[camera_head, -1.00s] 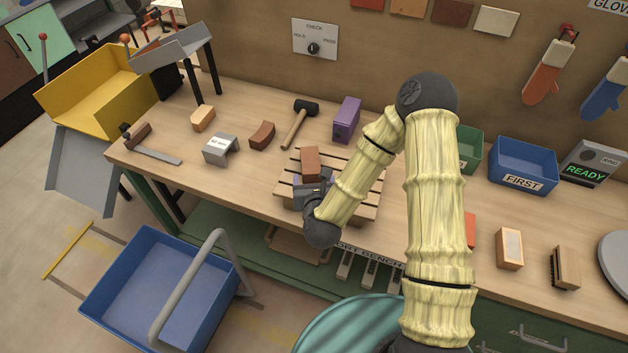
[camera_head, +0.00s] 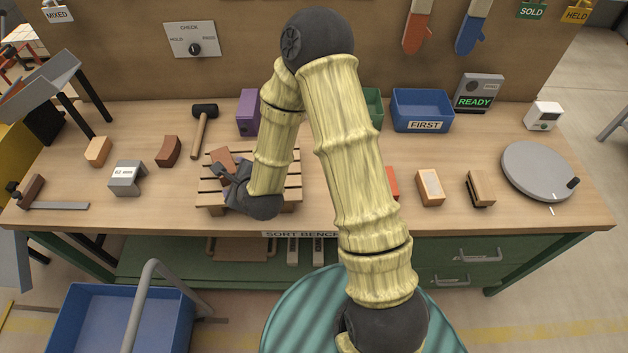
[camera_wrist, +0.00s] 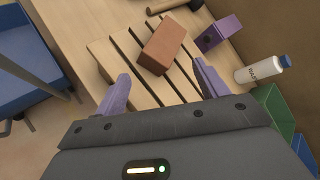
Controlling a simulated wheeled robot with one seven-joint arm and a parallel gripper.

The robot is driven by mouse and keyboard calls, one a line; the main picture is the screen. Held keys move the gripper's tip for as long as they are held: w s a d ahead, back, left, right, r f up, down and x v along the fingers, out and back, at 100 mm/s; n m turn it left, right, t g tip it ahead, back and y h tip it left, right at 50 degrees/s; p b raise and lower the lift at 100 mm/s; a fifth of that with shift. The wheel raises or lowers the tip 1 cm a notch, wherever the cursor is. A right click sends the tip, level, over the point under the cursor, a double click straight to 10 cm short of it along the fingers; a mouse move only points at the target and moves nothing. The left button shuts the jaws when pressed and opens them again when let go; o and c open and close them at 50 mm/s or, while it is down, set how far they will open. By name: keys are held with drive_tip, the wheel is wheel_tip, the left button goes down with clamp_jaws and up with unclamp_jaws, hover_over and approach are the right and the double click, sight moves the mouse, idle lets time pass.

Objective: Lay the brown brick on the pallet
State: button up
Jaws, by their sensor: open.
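A reddish-brown brick (camera_head: 222,160) lies on the slatted wooden pallet (camera_head: 291,181), near its back left part. In the wrist view the brown brick (camera_wrist: 165,46) rests across the slats of the pallet (camera_wrist: 103,52), turned at an angle to them. My gripper (camera_wrist: 161,71) is open, its two purple fingers apart with nothing held between them. The brick lies just beyond the fingertips, with no clear contact. In the head view my gripper (camera_head: 232,172) is over the pallet beside the brick, and my wrist hides part of the pallet.
A white bottle (camera_wrist: 262,71) is close on the right in the wrist view. The blue FIRST bin (camera_head: 422,108) stands back right.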

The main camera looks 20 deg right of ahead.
drive_tip(key=s+d+r+n+g+h, duration=0.1)
drive_tip(key=s+d+r+n+g, duration=0.3)
drive_tip(key=s+d+n, duration=0.4)
drive_tip(key=s+d+r+n+g+h, duration=0.2)
drive_tip(key=s+d+r+n+g, duration=0.2)
drive_tip(key=n, duration=1.2)
drive_tip(key=s+d+r, duration=0.3)
drive_tip(key=s, duration=0.1)
drive_tip(key=shift+d+n, duration=0.3)
drive_tip(key=shift+d, duration=0.1)
